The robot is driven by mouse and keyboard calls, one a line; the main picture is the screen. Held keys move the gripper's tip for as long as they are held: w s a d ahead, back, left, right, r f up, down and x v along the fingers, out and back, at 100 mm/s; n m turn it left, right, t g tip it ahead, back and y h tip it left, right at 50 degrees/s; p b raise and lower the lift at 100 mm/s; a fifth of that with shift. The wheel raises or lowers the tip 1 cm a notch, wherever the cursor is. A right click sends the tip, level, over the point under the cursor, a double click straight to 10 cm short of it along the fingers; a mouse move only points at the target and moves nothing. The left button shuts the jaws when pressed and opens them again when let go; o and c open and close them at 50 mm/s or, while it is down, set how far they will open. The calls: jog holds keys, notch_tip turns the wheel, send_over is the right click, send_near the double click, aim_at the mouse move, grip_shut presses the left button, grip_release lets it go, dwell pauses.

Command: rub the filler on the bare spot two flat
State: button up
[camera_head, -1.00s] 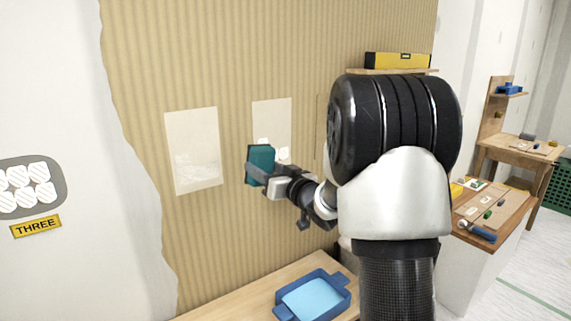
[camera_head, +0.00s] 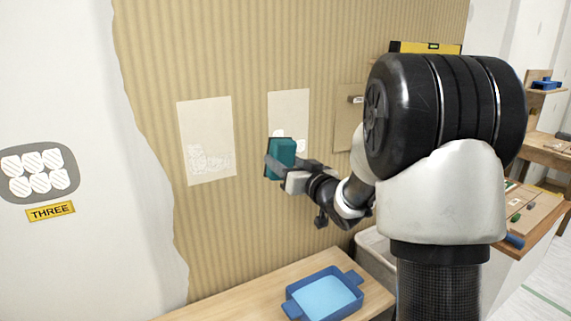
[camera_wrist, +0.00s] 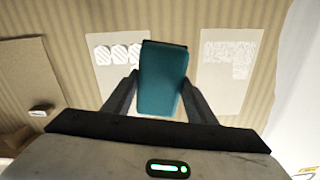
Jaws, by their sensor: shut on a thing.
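My gripper (camera_head: 279,163) is shut on a teal block (camera_head: 283,155), also seen in the wrist view (camera_wrist: 162,80). The block is in front of the lower part of a pale bare patch (camera_head: 288,105) and hides some of it. In the wrist view this patch (camera_wrist: 108,70) bears several round white filler blobs (camera_wrist: 118,54). The other pale patch (camera_head: 205,120), at left in the head view, has a mottled, spread-out white area (camera_head: 208,160) low on it. No number shows beside either patch. I cannot tell whether the block touches the wall.
A yellow THREE label (camera_head: 50,212) is under a grey plate (camera_head: 12,190) with several white hatched blobs on the left wall. A blue tray (camera_head: 355,276) stands on the wooden bench (camera_head: 225,308) below. A brownish panel (camera_head: 347,135) is right of the patches.

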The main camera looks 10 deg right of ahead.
jog(key=shift+x, duration=3.1)
jog(key=shift+x, duration=1.25)
dwell(0.6)
jog(key=shift+d, duration=0.35)
jog(key=shift+w+d, duration=0.55)
jog(key=shift+d, duration=1.1)
jog(key=shift+w+d, duration=0.6)
jog(key=shift+d, duration=1)
jog(key=shift+w+d, duration=0.55)
jog(key=shift+d, duration=1.1)
jog(key=shift+d, duration=0.2)
jog(key=shift+w+d, duration=0.25)
jog(key=shift+d, duration=0.5)
jog(key=shift+w+d, duration=0.2)
jog(key=shift+d, duration=0.55)
